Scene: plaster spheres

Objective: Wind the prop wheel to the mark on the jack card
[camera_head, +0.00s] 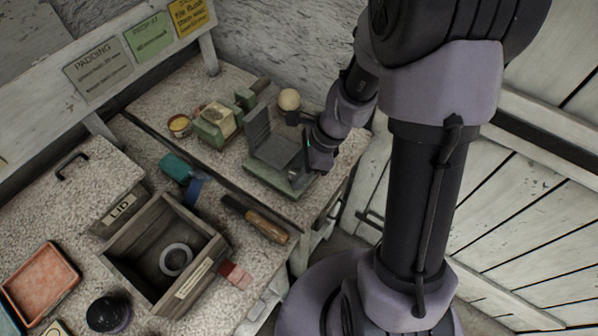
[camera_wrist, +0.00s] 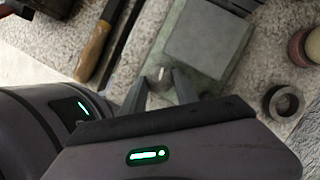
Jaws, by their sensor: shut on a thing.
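My gripper (camera_head: 302,176) is at the near right corner of a green-based stand with a dark grey plate (camera_head: 272,150). In the wrist view, the two fingers of my gripper (camera_wrist: 160,82) are shut on a small round grey knob or wheel (camera_wrist: 159,72) with a pale streak on it. It sits at the edge of the stand's green base (camera_wrist: 178,30), beside the flat grey plate (camera_wrist: 208,35). I take it to be the prop wheel; the fingers partly hide it. No card I can read as the jack card shows.
Wall cards, including a grey padding card (camera_head: 98,68), hang at the back left. A pale ball (camera_head: 289,99) rests on a dark holder behind the stand. A wooden-handled tool (camera_head: 256,220) lies left of it. An open wooden box (camera_head: 150,238) stands front left.

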